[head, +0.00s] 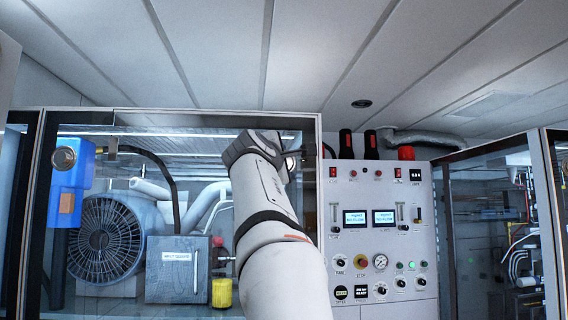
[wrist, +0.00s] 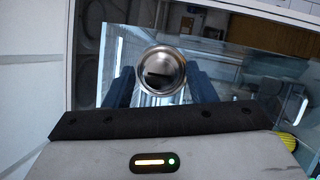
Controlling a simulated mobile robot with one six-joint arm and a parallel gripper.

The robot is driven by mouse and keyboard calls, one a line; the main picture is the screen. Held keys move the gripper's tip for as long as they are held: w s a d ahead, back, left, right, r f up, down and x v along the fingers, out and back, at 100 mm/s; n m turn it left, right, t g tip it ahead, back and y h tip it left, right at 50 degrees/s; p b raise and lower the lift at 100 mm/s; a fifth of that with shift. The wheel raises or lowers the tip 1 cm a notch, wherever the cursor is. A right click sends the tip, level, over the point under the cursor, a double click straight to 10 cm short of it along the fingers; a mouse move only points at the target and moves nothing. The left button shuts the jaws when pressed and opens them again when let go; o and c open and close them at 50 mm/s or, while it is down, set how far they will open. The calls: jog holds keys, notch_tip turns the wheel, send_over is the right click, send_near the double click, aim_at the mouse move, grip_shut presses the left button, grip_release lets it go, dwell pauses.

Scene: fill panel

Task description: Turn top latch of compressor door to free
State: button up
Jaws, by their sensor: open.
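In the wrist view, a round silver latch (wrist: 162,66) with a dark slot at its centre sits on the compressor door. My gripper (wrist: 161,80) is open, with one dark finger on each side of the latch. I cannot tell whether either finger touches it or how far past it they reach. In the head view, the compressor door (head: 130,122) is a glass panel in a pale frame, and it looks closed. My arm reaches up to its top right corner. The latch and fingertips are hidden behind my arm there.
Behind the glass are a round fan (head: 105,240), a dark grey box (head: 178,270) and a blue unit (head: 68,190). A control panel (head: 380,185) with displays, knobs and switches stands right of the door. Another glazed cabinet (head: 490,220) is at the far right.

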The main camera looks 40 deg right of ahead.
jog(key=r+b+v, duration=0.1)
jog(key=b+v, duration=0.1)
jog(key=v, duration=0.5)
jog(key=shift+f, duration=0.45)
jog(key=shift+s, duration=0.1)
jog(key=w+a+f+m+g+y, duration=0.1)
jog(key=a+f+y, duration=0.25)
jog(key=f, duration=0.75)
jog(key=a+f+m+g+y, duration=0.1)
jog(key=a+f+m+y, duration=0.2)
jog(key=f, duration=0.8)
jog(key=w+a+f+g+y, duration=0.1)
jog(key=a+f+y, duration=0.35)
jog(key=f, duration=0.65)
jog(key=s+a+f+m+g+y, duration=0.1)
jog(key=s+a+f, duration=0.3)
jog(key=f, duration=0.5)
jog(key=s+a+f+m+g+y, duration=0.2)
jog(key=s+a+f, duration=0.3)
jog(key=s+f, duration=0.3)
jog(key=s+a+f+m+g+y, duration=0.1)
jog(key=s+a+f, duration=0.3)
jog(key=f, duration=0.8)
jog(key=shift+s+a+f+m+g+y, duration=0.2)
jog(key=shift+s+m+g+y, duration=0.2)
jog(key=shift+s+m+g, duration=0.4)
